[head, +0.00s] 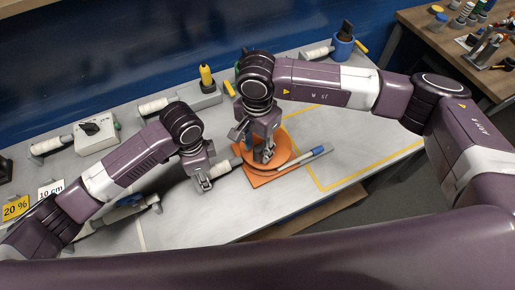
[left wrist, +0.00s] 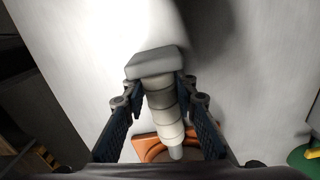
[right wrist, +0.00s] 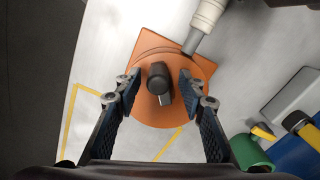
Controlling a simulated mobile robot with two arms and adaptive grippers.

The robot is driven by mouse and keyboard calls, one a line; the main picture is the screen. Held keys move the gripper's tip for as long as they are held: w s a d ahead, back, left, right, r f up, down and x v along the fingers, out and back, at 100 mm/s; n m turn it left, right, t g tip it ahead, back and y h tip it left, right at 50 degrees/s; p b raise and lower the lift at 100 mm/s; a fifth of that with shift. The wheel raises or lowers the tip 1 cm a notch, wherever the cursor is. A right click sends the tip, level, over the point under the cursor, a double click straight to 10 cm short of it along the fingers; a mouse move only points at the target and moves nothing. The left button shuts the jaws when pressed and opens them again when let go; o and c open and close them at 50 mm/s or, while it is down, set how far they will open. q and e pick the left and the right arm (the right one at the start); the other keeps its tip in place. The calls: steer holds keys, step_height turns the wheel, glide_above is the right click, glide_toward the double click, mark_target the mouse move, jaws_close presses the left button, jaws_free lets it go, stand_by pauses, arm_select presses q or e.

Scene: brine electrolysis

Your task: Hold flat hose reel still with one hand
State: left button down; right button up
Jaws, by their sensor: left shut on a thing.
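The hose reel, an orange round disc (head: 287,150) on a flat orange square base (head: 262,182), lies on the grey bench. A dark knob (right wrist: 157,78) stands at the disc's middle. My right gripper (right wrist: 157,86) is over the disc with its fingers apart on either side of the knob; I see gaps between. My left gripper (head: 204,185) is left of the reel, shut on a pale ribbed cylindrical piece (left wrist: 161,103). That piece has a grey block at one end, and its thin grey tip points at the reel. The right gripper hides part of the disc in the head view.
Yellow tape (head: 350,182) marks clear bench to the right. A blue cup (head: 343,46) and a block with a yellow-handled piece (head: 207,92) stand behind, by the blue wall.

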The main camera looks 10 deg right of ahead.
steer(key=shift+f, duration=0.6)
jaws_close()
steer(key=shift+a, duration=0.1)
